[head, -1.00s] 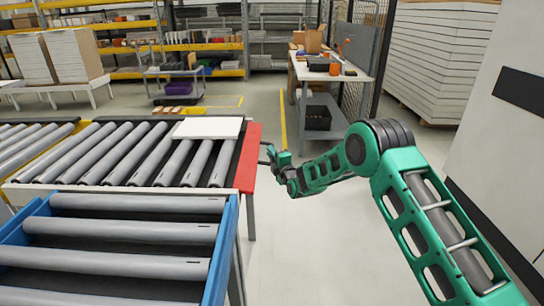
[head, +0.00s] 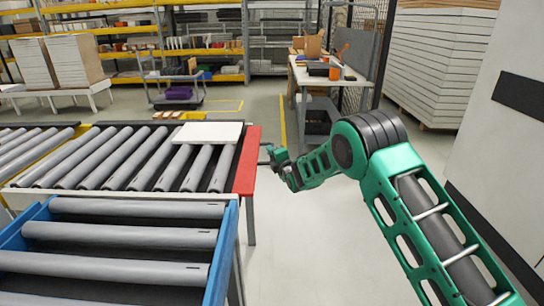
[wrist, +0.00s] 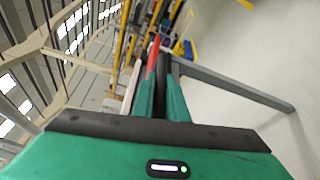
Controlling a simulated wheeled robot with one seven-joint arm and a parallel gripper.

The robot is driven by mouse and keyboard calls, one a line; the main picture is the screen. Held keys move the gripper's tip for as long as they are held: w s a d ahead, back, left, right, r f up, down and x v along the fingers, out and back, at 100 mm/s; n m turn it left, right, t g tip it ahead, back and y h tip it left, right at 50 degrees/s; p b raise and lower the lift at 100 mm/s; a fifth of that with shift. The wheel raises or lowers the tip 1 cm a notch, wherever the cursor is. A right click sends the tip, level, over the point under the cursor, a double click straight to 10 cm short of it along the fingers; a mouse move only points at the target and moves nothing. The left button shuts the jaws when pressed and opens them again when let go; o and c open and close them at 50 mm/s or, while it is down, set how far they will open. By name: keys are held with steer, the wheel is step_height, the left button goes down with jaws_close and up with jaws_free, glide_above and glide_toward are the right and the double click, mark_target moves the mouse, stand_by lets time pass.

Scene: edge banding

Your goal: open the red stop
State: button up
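The red stop (head: 247,160) is a flat red bar across the right end of the roller conveyor. It lies beside the white panel (head: 207,132) that rests on the rollers. My gripper (head: 264,155) is just right of the stop, at about the middle of its length, with its fingers pointing at it. In the wrist view, the stop (wrist: 154,55) shows as a red strip just beyond the fingers (wrist: 160,85). The fingers look apart with nothing clearly held between them. I cannot tell whether a fingertip touches the stop.
A blue-framed roller conveyor (head: 226,250) stands in front, nearer to me. A workbench (head: 325,75) with boxes and tools stands at the back right. A trolley (head: 178,93) and shelves are behind. The floor right of the stop is clear.

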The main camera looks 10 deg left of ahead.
steer(key=o, duration=0.4)
steer(key=shift+c, duration=0.2)
steer(key=f+v, duration=0.1)
steer(key=v, duration=0.9)
steer(key=shift+s+d+r, duration=0.2)
steer(key=shift+s+r, duration=0.1)
steer(key=shift+r, duration=0.1)
